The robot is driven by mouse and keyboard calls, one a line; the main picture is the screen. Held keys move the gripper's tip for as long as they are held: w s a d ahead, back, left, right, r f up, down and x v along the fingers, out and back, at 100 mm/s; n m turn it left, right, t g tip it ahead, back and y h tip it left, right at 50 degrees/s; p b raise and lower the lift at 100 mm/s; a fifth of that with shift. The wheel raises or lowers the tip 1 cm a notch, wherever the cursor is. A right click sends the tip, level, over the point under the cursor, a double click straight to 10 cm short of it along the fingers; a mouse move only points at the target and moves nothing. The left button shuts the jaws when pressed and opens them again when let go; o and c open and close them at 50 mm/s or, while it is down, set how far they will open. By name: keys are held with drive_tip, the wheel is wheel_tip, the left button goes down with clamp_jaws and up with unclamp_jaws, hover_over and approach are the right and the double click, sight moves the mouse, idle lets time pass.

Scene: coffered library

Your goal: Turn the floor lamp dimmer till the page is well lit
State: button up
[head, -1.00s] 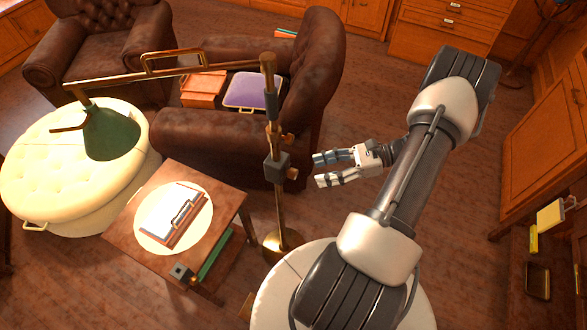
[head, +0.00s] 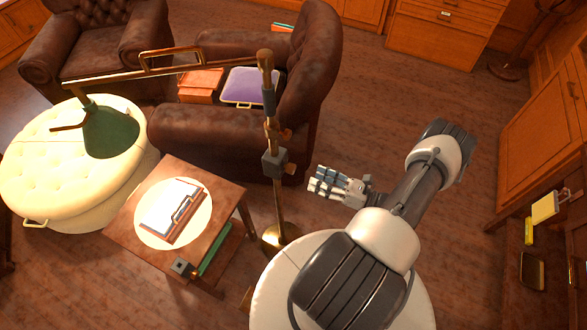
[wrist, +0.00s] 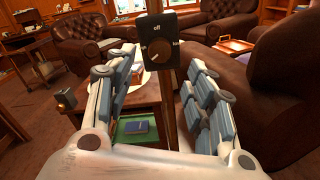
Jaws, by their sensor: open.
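The floor lamp's brass pole (head: 278,205) stands right of the side table, and its green shade (head: 110,132) hangs left over the ottoman. A dark dimmer box (head: 274,163) sits on the pole with a small knob (head: 291,169) facing my gripper (head: 320,184). In the wrist view, the dimmer's black face (wrist: 173,32) reads "off" above a round brown knob (wrist: 159,50). The open fingers flank the pole and lower box in that view, apart from the knob.
A leather armchair (head: 320,60) stands close behind the pole. The cream ottoman (head: 40,165) is left of the table. A small box with a knob (head: 181,267) is on the table's front edge. Open wooden floor (head: 400,90) lies behind my arm.

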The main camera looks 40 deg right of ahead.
sight(294, 170)
drive_tip(key=x, duration=0.9)
drive_tip(key=shift+w+a, duration=0.15)
drive_tip(key=shift+w, duration=0.15)
drive_tip(key=c, duration=1.1)
drive_tip(key=shift+o, duration=0.2)
drive_tip(key=shift+n+b, duration=0.4)
drive_tip(key=shift+b, duration=0.05)
drive_tip(key=n+b, duration=0.1)
drive_tip(key=n, duration=0.1)
drive_tip(key=shift+n, duration=0.4)
drive_tip(key=shift+n+b, duration=0.5)
drive_tip(key=shift+n, duration=1)
